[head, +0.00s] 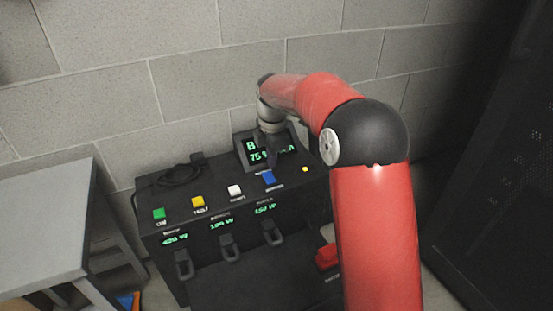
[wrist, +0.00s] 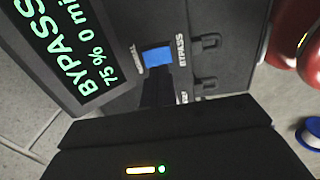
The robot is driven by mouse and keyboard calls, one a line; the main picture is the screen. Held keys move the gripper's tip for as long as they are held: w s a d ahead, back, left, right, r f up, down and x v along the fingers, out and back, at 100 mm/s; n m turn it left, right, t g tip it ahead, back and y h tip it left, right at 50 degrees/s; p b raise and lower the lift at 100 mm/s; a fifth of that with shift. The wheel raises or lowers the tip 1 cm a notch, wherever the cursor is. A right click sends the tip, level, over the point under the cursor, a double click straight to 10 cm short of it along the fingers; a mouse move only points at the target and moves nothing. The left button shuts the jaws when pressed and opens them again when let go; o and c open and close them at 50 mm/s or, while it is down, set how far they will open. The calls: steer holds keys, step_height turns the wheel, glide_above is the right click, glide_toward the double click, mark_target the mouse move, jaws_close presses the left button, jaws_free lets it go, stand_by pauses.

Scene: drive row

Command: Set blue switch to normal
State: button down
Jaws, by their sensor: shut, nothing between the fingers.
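The blue switch (head: 269,179) is on the sloped top of the black panel, right of the white switch (head: 234,190). In the wrist view the blue switch (wrist: 157,56) sits between a label at its left, partly legible as NORMAL, and the word BYPASS at its right. Its tilt is hard to tell. My gripper (wrist: 158,78) is shut and empty, with its fingertips right at the lower edge of the blue switch in that view. I cannot tell whether they touch it. The display (wrist: 65,50) reads BYPASS, 75 %, 0 min.
Green (head: 159,214) and yellow (head: 198,202) switches stand at the left of the panel. Black levers (head: 229,248) line its front, with a red switch (head: 327,256) at the right. A cable (head: 180,173) lies at the back left. A grey table (head: 45,225) stands left; a dark cabinet (head: 490,190) stands right.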

step_height(320, 180, up, 9)
steer(key=p, duration=0.1)
steer(key=shift+s, duration=0.25)
steer(key=shift+d, duration=0.1)
